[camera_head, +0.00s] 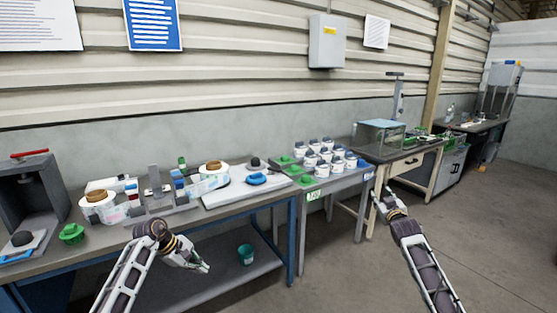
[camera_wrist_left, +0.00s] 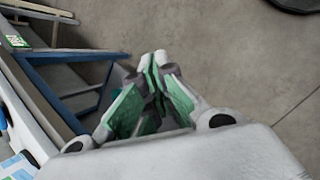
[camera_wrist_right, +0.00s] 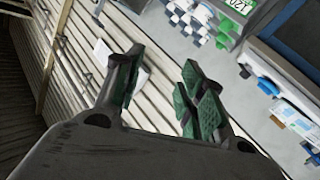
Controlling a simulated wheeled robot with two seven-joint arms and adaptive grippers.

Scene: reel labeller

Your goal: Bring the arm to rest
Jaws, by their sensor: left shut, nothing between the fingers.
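My left gripper (camera_head: 203,267) hangs in front of the bench, above the lower shelf in the head view. In the left wrist view its green-padded fingers (camera_wrist_left: 156,75) meet at the tips and hold nothing. My right gripper (camera_head: 377,195) is raised in front of the tables at the right of the head view. In the right wrist view its fingers (camera_wrist_right: 160,75) stand apart with nothing between them.
The reel labeller (camera_head: 158,195) stands on the long bench (camera_head: 130,233) with label reels. A teal cup (camera_head: 245,254) stands on the lower shelf. A side table (camera_head: 330,184) bears several white pots (camera_head: 323,169). The floor (camera_head: 500,230) at right is clear.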

